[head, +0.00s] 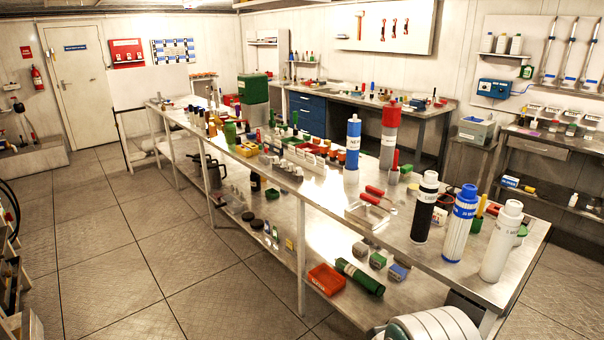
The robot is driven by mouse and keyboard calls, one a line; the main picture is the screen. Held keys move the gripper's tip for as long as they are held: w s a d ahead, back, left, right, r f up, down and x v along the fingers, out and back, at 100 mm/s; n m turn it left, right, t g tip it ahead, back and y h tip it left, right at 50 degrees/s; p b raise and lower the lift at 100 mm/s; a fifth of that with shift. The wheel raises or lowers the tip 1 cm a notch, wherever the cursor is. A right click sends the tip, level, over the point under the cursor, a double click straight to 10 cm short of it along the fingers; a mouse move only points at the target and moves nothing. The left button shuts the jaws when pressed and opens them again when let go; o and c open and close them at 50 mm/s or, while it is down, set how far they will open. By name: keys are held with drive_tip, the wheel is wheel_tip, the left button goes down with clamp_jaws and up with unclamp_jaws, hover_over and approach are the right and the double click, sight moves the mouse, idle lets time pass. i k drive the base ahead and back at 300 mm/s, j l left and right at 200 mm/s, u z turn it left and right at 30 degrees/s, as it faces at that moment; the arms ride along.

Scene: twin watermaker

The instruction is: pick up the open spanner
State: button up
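I cannot pick out the open spanner for certain at this size. Two red-handled tools (371,196) lie on the long steel workbench (400,243), in its near half; their heads are too small to tell their kind. Several more tools with dark and red parts (394,29) hang on the white wall board (345,40) at the back, beside an orange-handled tool (360,22). My gripper is not in view.
Tall cartridges, including a black one (425,208), a blue-and-white one (460,224) and a white one (502,241), stand at the bench's near end. A red tray (326,280) and a green cylinder (360,276) are on its lower shelf. The floor (150,255) at left is clear.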

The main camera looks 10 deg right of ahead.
sight(376, 191)
drive_tip(key=i+j+u, duration=0.1)
drive_tip(key=i, duration=0.5)
drive_tip(key=i+j+u, duration=0.1)
drive_tip(key=i, duration=0.55)
drive_tip(key=i+z, duration=0.65)
drive_tip(key=z, duration=0.3)
drive_tip(key=i+j+z, duration=0.3)
drive_tip(key=z, duration=0.15)
drive_tip(key=i+z, duration=0.4)
